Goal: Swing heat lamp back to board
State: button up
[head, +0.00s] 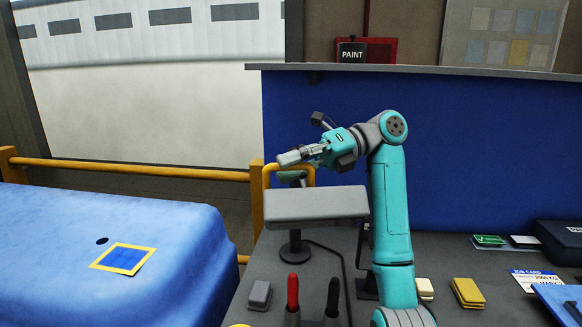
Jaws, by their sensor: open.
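The heat lamp (318,206) is a grey box-shaped head on a dark stand, over the bench at the centre of the head view. A yellow loop handle (266,180) rises behind its left end. My gripper (297,156) is open and points left, over the top of the handle. Whether it touches the handle I cannot tell. My arm covers the area right of the lamp head. An upright blue board (480,150) stands behind the bench. At the left is a rounded blue panel (60,250) with a yellow-edged square (122,258) on it.
On the grey bench (440,250) stand red-handled (293,292) and black-handled (333,298) tools beside a grey block (260,295). A yellow rail (130,170) runs behind the blue panel.

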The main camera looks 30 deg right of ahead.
notch_tip(320, 180, up, 10)
dwell(0.5)
